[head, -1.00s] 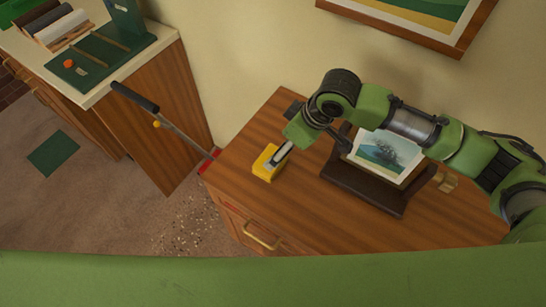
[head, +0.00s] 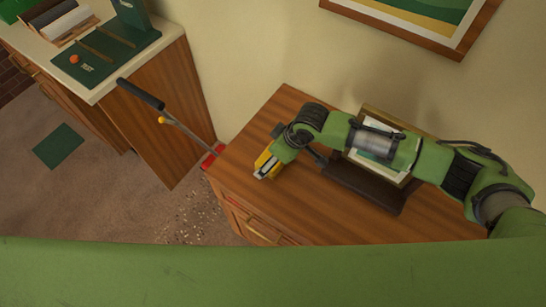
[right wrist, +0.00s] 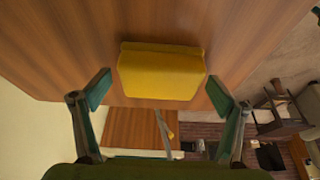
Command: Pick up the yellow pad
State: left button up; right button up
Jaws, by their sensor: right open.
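The yellow pad (head: 262,160) lies on the wooden cabinet top near its left end, partly hidden by my right gripper in the head view. In the right wrist view the yellow pad (right wrist: 162,74) shows as a plain block on the wood, between and just beyond the two fingertips. My right gripper (right wrist: 159,93) is open, with a visible gap between each finger and the pad. In the head view my right gripper (head: 268,168) is over the pad. My left gripper is not in view.
A picture in a dark stand (head: 365,185) is on the cabinet top (head: 310,212), partly behind my right arm. A long-handled tool with a red end (head: 170,122) leans by the cabinet's left edge. A counter with a green board (head: 105,55) is at upper left.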

jog(key=c, duration=1.2)
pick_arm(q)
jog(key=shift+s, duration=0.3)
pick_arm(e)
jog(key=shift+c, duration=0.3)
jog(key=shift+r, duration=0.1)
jog(key=shift+r+b, duration=0.35)
jog(key=shift+r, duration=0.15)
jog(key=s+r, duration=0.1)
jog(key=r, duration=0.1)
jog(key=s+r+b, duration=0.1)
jog(key=s+r, duration=0.1)
jog(key=r, duration=0.1)
jog(key=s+r, duration=0.2)
jog(key=r, duration=0.1)
jog(key=shift+b, duration=0.3)
pick_arm(q)
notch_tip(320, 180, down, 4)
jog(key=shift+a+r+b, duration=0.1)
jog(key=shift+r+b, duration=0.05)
jog(key=shift+b, duration=0.5)
pick_arm(e)
jog(key=s+r, duration=0.4)
jog(key=s, duration=0.5)
jog(key=shift+d, duration=0.3)
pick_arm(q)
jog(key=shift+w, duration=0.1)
